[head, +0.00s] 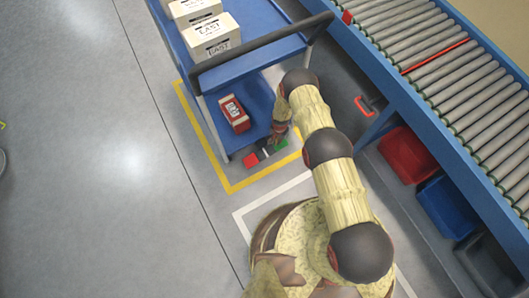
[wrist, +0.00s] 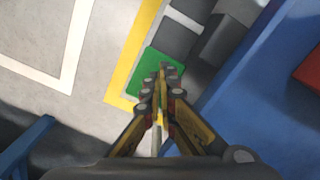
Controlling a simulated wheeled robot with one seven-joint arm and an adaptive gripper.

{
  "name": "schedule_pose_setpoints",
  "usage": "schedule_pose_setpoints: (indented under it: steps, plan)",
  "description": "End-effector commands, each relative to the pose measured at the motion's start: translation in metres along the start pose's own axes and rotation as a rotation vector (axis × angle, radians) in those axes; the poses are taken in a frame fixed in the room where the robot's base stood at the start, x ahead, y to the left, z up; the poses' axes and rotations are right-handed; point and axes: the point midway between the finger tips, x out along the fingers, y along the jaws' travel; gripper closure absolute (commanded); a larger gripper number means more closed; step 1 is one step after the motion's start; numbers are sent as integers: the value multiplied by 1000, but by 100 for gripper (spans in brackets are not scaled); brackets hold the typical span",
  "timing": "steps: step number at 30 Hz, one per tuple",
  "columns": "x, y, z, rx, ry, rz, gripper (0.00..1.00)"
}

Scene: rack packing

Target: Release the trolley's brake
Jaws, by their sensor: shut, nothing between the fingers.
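The blue trolley (head: 256,18) stands at the upper middle of the head view, with a dark push handle (head: 262,45) across its near end. At its near lower end is a dark pedal bar with a red pad (head: 251,160) on the left and a green pad (head: 282,145) on the right. My gripper (head: 277,138) is low at the green pad, below the handle. In the wrist view my gripper (wrist: 167,68) is shut and empty, its tips over the green pad (wrist: 148,72). I cannot tell whether they touch it. The red pad is outside the wrist view.
White cartons (head: 214,38) stand on the trolley's upper deck; a red box (head: 234,113) is on the lower one. A roller conveyor (head: 430,50) runs along the right, with a red bin (head: 407,153) and blue bin (head: 447,205) beneath. The floor at left is clear.

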Motion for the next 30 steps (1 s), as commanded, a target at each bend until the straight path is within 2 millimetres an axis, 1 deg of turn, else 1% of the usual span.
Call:
schedule_pose_setpoints:
  steps: [30]
  plan:
    - [14,0,0,0,0,0,100]
